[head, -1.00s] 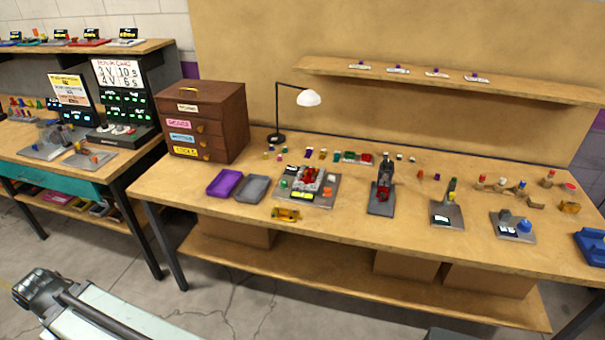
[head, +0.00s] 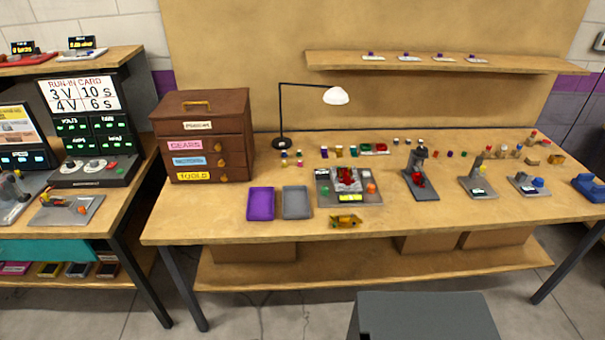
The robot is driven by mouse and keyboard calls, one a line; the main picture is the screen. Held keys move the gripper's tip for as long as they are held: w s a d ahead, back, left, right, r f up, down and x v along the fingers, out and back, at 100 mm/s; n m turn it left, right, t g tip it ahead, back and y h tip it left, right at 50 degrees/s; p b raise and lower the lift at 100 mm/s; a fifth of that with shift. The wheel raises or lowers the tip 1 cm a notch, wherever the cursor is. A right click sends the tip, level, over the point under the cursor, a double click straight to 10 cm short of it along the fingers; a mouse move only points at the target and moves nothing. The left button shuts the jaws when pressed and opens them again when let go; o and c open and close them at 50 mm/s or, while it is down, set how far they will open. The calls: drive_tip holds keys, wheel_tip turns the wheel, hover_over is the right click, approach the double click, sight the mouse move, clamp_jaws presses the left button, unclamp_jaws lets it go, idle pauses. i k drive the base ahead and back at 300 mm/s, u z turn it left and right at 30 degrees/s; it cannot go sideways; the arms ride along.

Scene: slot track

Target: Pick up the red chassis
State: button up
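A red piece (head: 346,179), which looks like the red chassis, sits on a dark grey fixture plate (head: 365,199) near the middle of the main table. Another red part (head: 418,180) sits in a grey press-like stand (head: 421,187) to its right. A small red and green pair of items (head: 375,149) lies behind the fixture. I cannot tell for certain which red piece is the chassis. A yellow car-like piece (head: 346,221) lies in front of the fixture. My gripper is not in view.
A purple tray (head: 261,204) and a grey tray (head: 296,202) lie left of the fixture. A brown drawer cabinet (head: 201,135) and a desk lamp (head: 337,96) stand behind them. More stands line the right side. A second bench (head: 60,225) is at left.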

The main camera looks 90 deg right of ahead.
sight(347, 173)
drive_tip(key=u, duration=0.05)
drive_tip(key=i, duration=0.65)
drive_tip(key=z, duration=2.3)
drive_tip(key=i, duration=0.55)
drive_tip(key=u, duration=0.05)
